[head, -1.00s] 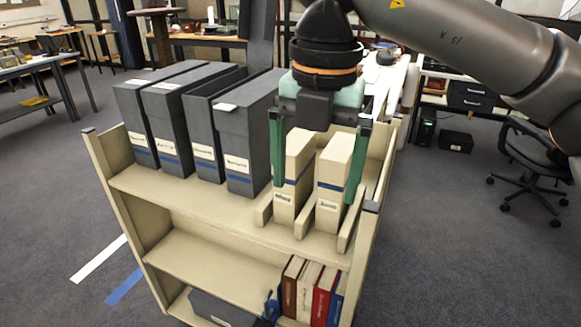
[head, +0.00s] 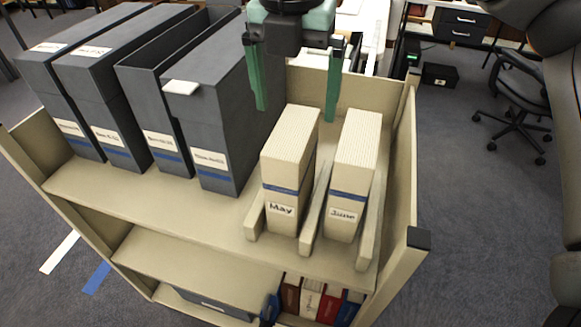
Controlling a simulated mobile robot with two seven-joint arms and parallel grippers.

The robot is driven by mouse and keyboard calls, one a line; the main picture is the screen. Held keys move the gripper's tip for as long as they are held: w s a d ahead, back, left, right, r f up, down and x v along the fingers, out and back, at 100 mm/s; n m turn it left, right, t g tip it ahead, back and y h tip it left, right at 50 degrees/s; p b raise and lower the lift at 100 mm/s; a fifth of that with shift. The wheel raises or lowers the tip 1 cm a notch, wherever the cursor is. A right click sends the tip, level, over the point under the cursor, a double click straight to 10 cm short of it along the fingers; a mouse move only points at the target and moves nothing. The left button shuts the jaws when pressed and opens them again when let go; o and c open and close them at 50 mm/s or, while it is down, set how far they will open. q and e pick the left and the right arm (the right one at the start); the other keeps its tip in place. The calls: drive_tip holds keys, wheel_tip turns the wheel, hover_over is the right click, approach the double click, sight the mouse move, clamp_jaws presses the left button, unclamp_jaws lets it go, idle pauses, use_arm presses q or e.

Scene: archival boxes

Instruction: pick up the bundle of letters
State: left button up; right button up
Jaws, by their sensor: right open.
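Two cream bundles of letters stand upright on the cart's top shelf, each with a blue band. The left bundle (head: 289,172) is labelled "May" and the right bundle (head: 352,177) is labelled "June". They stand between low cream dividers, with a narrow gap between the bundles. My right gripper (head: 296,112) is open and empty, its green fingers pointing down. In the picture its fingertips lie at about the level of the May bundle's top, one left and one right of it; they look above and behind it. My left gripper is not in view.
Several grey archival boxes (head: 224,120) stand left of the bundles; one is open-topped. The cart's side panel (head: 397,200) rises at the right. Books (head: 312,298) stand on the lower shelf. An office chair (head: 515,105) stands off to the right.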

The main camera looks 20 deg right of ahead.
sight(292, 130)
drive_tip(key=f, duration=0.5)
drive_tip(key=w+f, duration=0.1)
drive_tip(key=f, duration=0.2)
drive_tip(key=shift+d+f, duration=0.1)
drive_tip(key=shift+f, duration=0.15)
clamp_jaws()
idle(0.5)
drive_tip(key=shift+w, duration=0.1)
